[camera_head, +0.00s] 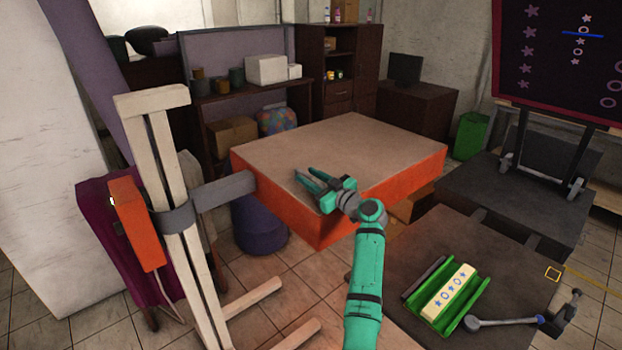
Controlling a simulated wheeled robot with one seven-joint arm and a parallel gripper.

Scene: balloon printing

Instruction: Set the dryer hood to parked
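What looks like the dryer hood (335,145) is a wide, flat orange box with a beige top, in the middle of the view. A grey bracket (222,191) joins its left side to an upright pale wooden stand (165,150). An orange control box (136,222) is mounted on the stand's left side. My teal gripper (304,175) is open and empty, its fingers pointing up and left. It overlaps the hood's near edge in the picture; I cannot tell whether it touches. What lies under the hood is mostly hidden.
A black platform (530,200) carries a dark printed screen (555,60) at right. A nearer dark table (415,240) holds a green holder (433,305) with a patterned white block (450,292). The stand's wooden feet (252,298) reach across the floor. A purple pouf (258,225) sits below the hood.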

